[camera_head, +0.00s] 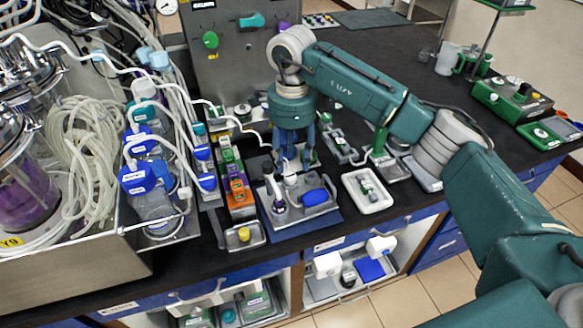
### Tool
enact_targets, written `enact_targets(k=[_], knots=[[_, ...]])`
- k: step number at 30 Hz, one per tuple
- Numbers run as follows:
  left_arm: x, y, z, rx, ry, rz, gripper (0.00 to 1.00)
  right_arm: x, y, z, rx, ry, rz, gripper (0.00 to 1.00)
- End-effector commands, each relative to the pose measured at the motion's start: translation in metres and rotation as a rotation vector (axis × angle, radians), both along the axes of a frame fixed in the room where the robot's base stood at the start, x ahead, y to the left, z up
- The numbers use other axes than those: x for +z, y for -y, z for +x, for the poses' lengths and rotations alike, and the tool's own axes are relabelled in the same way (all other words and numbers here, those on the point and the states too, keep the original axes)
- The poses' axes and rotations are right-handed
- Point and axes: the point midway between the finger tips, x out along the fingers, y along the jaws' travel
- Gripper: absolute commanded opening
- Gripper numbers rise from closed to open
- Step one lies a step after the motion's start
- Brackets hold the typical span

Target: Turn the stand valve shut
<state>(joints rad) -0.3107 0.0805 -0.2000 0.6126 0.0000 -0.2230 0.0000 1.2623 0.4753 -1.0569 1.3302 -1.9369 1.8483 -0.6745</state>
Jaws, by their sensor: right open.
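My right gripper (292,162) comes in from the right and points down, open, with its fingers over the back part of a blue-grey tray (327,222). Small fittings stand between and below the fingers, partly hidden by them. A bright blue oval piece (314,197), perhaps a handle, is on the tray in front of the gripper. I cannot tell for sure which part is the stand valve. I cannot tell whether the fingers touch anything. My left gripper is not in view.
A grey panel (232,75) with green, teal and purple knobs stands behind. Blue-capped bottles (150,190) and coiled tubing (85,150) crowd the left. An orange and green rack (237,190) is beside the tray. A white tray (367,190) lies to its right.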

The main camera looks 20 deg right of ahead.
Motion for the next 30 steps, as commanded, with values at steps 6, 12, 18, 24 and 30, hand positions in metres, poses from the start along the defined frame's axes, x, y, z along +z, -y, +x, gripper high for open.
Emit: enact_targets(k=[6, 12, 18, 24, 30], knots=[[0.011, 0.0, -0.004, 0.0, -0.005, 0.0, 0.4, -0.037, 0.0, -0.001, -0.001, -0.003, 0.0, 0.43], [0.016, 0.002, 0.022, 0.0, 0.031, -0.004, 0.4, -0.054, 0.0, 0.0, 0.0, 0.0, 0.0, 0.43], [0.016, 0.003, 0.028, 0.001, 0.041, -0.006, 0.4, -0.056, 0.0, 0.0, 0.0, 0.001, 0.0, 0.43], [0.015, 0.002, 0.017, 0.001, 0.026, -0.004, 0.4, -0.056, 0.0, 0.0, 0.0, 0.001, 0.0, 0.23], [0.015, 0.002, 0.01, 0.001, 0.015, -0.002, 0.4, -0.056, 0.0, 0.001, -0.001, 0.001, -0.001, 0.0]])
